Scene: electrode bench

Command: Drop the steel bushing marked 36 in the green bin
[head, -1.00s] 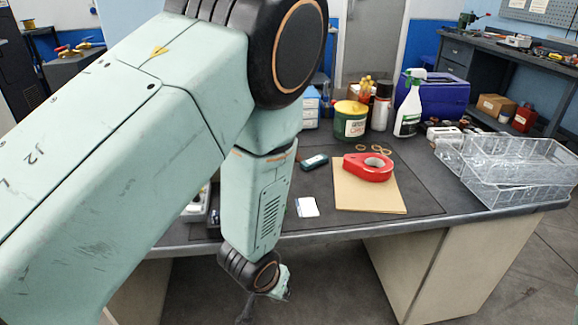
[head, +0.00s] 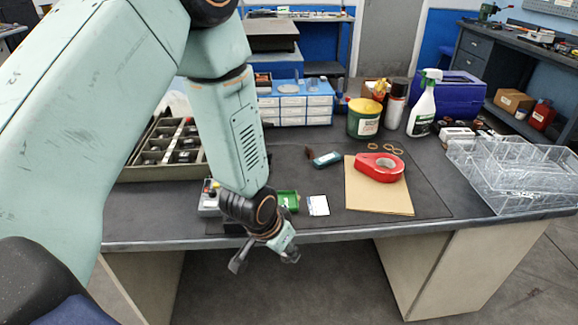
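A green container (head: 288,199), probably the green bin, sits near the bench's front edge, partly hidden by my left wrist. A compartment tray (head: 140,173) at the bench's left holds several small dark and metallic parts, partly hidden by my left arm. No number is readable, so I cannot pick out the bushing marked 36. My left gripper (head: 262,258) hangs in front of the bench's front edge, close to the green container in the picture. My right gripper is out of view.
A grey device with buttons (head: 209,198) stands left of the green container. The dark mat (head: 425,190) has free room.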

